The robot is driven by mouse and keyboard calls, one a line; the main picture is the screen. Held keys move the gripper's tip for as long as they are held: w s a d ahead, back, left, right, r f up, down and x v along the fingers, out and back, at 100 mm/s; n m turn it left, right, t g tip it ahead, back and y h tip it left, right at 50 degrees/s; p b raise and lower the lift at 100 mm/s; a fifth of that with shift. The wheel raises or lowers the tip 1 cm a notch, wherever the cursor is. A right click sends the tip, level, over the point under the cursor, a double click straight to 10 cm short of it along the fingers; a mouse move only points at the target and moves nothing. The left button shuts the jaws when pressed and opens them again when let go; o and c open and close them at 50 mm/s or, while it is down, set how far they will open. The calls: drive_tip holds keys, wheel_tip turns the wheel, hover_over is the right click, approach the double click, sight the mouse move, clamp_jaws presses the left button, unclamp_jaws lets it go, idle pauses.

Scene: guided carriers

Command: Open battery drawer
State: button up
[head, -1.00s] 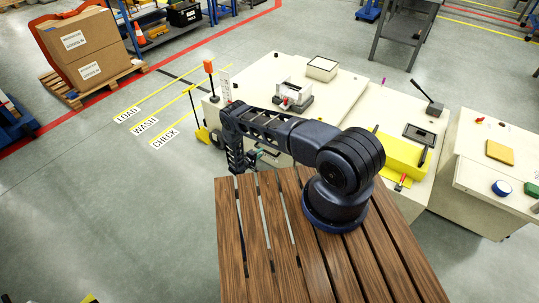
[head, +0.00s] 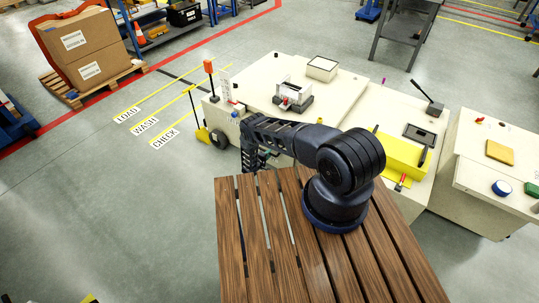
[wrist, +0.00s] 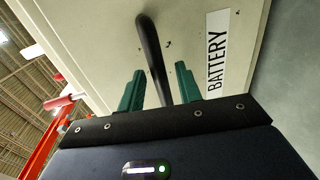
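The battery drawer front (wrist: 185,20) is a cream panel with a white BATTERY label (wrist: 217,50) in the wrist view. A black bar handle (wrist: 152,50) stands on it. My gripper (wrist: 160,78) is open, its two green fingers on either side of the handle, with gaps visible on both sides. No open gap around the drawer shows. In the head view my gripper (head: 266,155) is low beside the cream cabinet (head: 250,92), mostly hidden behind my arm; the drawer and handle are hidden there.
A slatted wooden surface (head: 250,230) lies under my arm's base. A yellow stand (head: 200,132) is left of the cabinet. Open floor (head: 110,210) lies to the left.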

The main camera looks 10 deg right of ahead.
drive_tip(key=shift+x, duration=0.8)
clamp_jaws()
drive_tip(key=f+v, duration=0.3)
drive_tip(key=v, duration=1.1)
drive_tip(key=s+a+f+v, duration=0.1)
drive_tip(key=f+v, duration=0.2)
drive_tip(key=v, duration=1.1)
drive_tip(key=shift+a, duration=0.2)
drive_tip(key=shift+s, duration=0.15)
unclamp_jaws()
